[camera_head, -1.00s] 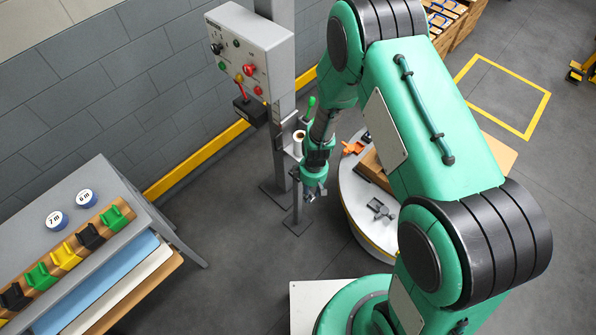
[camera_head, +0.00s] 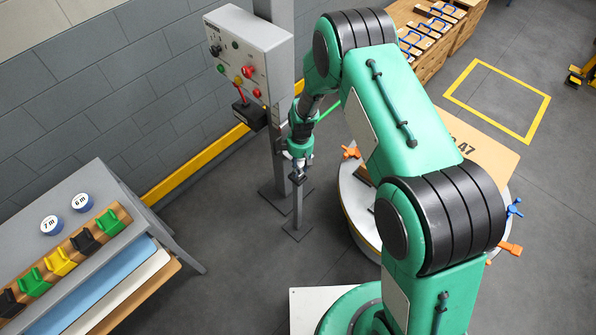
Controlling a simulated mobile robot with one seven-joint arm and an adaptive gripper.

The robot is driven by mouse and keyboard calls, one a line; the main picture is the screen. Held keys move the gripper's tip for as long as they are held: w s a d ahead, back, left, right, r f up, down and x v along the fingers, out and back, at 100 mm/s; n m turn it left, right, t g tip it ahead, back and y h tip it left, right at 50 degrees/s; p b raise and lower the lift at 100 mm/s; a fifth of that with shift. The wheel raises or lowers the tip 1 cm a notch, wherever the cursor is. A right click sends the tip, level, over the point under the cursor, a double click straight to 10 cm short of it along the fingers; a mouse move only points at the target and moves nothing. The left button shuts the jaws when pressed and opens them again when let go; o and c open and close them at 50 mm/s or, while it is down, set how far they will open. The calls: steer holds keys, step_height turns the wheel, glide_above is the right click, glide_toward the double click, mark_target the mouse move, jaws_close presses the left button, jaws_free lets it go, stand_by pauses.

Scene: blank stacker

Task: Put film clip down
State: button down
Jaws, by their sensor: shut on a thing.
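My gripper (camera_head: 298,172) points down in front of the grey post, at the end of my green arm. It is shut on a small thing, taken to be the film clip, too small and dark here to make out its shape. The gripper is left of the round turntable (camera_head: 352,222) and appears above the small stand's top in the picture; I cannot tell whether they touch. Several coloured clip-like pieces, such as a green one (camera_head: 109,222) and a yellow one (camera_head: 60,262), sit in a row on the wooden strip of the grey bench (camera_head: 80,190).
A control box (camera_head: 245,60) with buttons and a red-handled lever hangs on the post (camera_head: 285,110). Orange (camera_head: 350,153) and blue (camera_head: 514,208) clamps show at the turntable's edge. My arm hides much of the turntable. Floor between bench and stand is clear.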

steer(key=shift+w, duration=0.1)
steer(key=shift+w+a+f, duration=0.1)
steer(key=shift+w, duration=0.1)
steer(key=shift+w+f+b, duration=0.15)
steer(key=shift+f+b, duration=0.35)
steer(key=shift+f, duration=1.2)
steer(key=shift+f, duration=0.1)
steer(key=c, duration=1.2)
jaws_free()
steer(key=r, duration=0.4)
steer(key=r+p, duration=0.1)
steer(key=r, duration=0.3)
steer(key=r+p, duration=0.1)
steer(key=r, duration=0.3)
steer(key=shift+w+d+r, duration=0.1)
steer(key=shift+w+d, duration=0.15)
